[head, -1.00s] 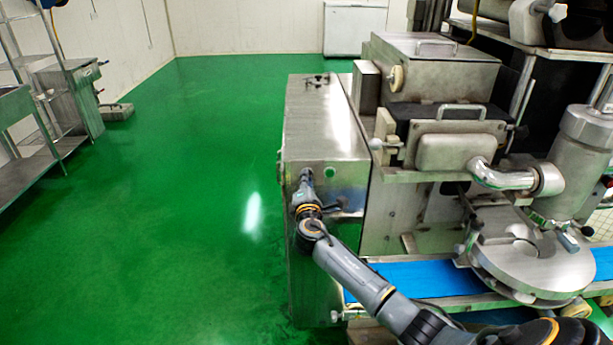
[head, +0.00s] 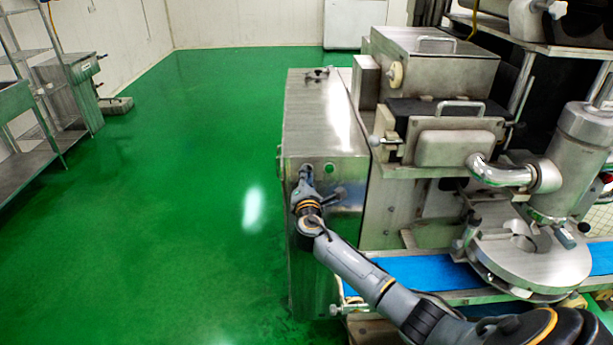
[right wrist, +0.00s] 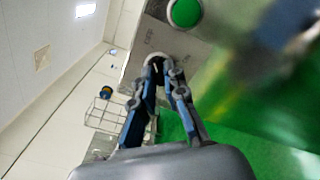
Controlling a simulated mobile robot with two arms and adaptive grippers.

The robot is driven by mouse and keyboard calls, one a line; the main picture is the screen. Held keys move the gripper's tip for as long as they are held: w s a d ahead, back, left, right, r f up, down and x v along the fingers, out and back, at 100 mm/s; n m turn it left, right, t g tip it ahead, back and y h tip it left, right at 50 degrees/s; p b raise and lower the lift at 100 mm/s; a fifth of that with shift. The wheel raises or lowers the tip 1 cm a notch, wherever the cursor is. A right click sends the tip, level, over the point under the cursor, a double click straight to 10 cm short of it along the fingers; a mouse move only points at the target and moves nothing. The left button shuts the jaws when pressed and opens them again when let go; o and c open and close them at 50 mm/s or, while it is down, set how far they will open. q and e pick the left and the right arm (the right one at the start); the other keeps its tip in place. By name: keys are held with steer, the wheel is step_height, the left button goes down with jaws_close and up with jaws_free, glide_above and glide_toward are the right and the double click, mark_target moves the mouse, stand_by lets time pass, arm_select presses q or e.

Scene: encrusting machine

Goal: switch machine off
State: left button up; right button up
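The encrusting machine (head: 430,150) stands at right, with a steel cabinet (head: 318,110) at its left end. The cabinet's front face carries a green button (head: 329,168), also large at the top of the right wrist view (right wrist: 184,12). A small round grey control (head: 306,168) sits left of it; its pale rim (right wrist: 157,57) shows at my fingertips in the right wrist view. My right gripper (head: 305,184) is at this control, its fingers (right wrist: 159,70) drawn together with a narrow gap. Whether they touch or grip it is unclear. My left gripper is not in view.
A dark handle (head: 332,197) sticks out of the cabinet face near the gripper. Green floor (head: 170,200) is clear at left, with steel shelving (head: 40,110) at the far left.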

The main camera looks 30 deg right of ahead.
steer(key=shift+o, duration=1.4)
steer(key=shift+s, duration=0.1)
steer(key=v, duration=1.2)
steer(key=shift+f, duration=0.1)
